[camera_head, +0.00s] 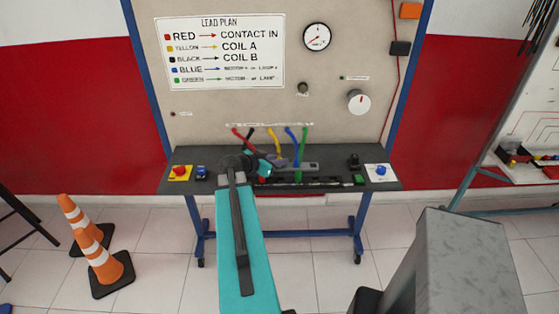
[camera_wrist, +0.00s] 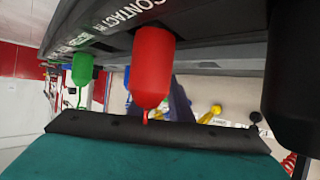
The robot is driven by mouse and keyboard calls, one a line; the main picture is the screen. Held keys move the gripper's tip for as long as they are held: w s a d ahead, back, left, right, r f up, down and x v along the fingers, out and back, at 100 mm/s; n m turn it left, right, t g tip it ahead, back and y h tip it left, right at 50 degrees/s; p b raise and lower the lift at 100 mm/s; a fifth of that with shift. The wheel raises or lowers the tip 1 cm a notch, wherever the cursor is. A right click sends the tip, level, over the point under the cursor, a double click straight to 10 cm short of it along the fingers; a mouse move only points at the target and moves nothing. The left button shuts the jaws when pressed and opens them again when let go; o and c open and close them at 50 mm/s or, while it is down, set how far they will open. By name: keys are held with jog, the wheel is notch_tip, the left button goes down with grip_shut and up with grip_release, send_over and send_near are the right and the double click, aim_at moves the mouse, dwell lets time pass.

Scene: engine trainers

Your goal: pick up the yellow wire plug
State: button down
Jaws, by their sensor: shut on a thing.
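In the head view the yellow wire (camera_head: 274,143) hangs from the rail on the panel, and its lower end runs down close to my gripper (camera_head: 268,166); its plug is not clear there. In the wrist view a small yellow piece (camera_wrist: 208,115) shows behind the dark edge of my gripper. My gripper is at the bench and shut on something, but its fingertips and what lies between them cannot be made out. A large red plug (camera_wrist: 152,66) hangs close in front of the wrist camera, and a green plug (camera_wrist: 82,68) is to its left.
Blue (camera_head: 291,138) and green (camera_head: 304,140) wires hang right of the yellow one, and red and black ones left. The bench (camera_head: 335,182) carries a red button (camera_head: 180,171) and a blue one (camera_head: 381,171). Traffic cones (camera_head: 106,268) stand on the floor at left.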

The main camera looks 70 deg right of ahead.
jog(key=shift+r, duration=0.2)
jog(key=shift+r+b, duration=1.65)
jog(key=shift+r, duration=3.15)
